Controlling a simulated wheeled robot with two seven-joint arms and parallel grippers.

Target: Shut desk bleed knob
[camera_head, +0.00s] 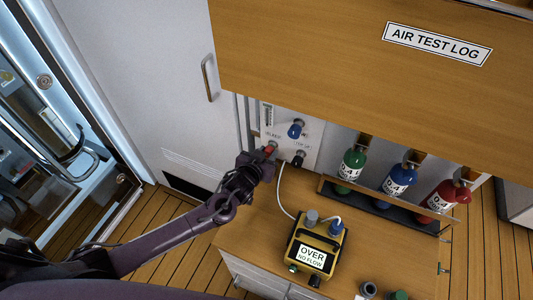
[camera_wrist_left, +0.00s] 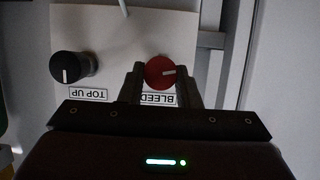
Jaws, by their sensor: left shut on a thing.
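The red bleed knob (camera_wrist_left: 158,72) sits on the white panel, above the upside-down BLEED label (camera_wrist_left: 158,99) in the left wrist view. Its white pointer line lies sideways, toward the right of that view. My left gripper (camera_wrist_left: 161,80) is shut on the knob, one finger on each side. In the head view the red knob (camera_head: 270,149) shows at the tip of my left gripper (camera_head: 266,156), partly hidden by it. The black top-up knob (camera_wrist_left: 70,67) is beside it, apart from the fingers. My right gripper is not in view.
The white panel (camera_head: 312,143) also carries a blue knob (camera_head: 295,129). On the desk (camera_head: 262,240) stand a yellow OVER / NO FLOW analyser (camera_head: 316,256) with a hose and a rack of green, blue and red bottles (camera_head: 397,181). A wooden AIR TEST LOG board (camera_head: 400,70) overhangs the panel.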

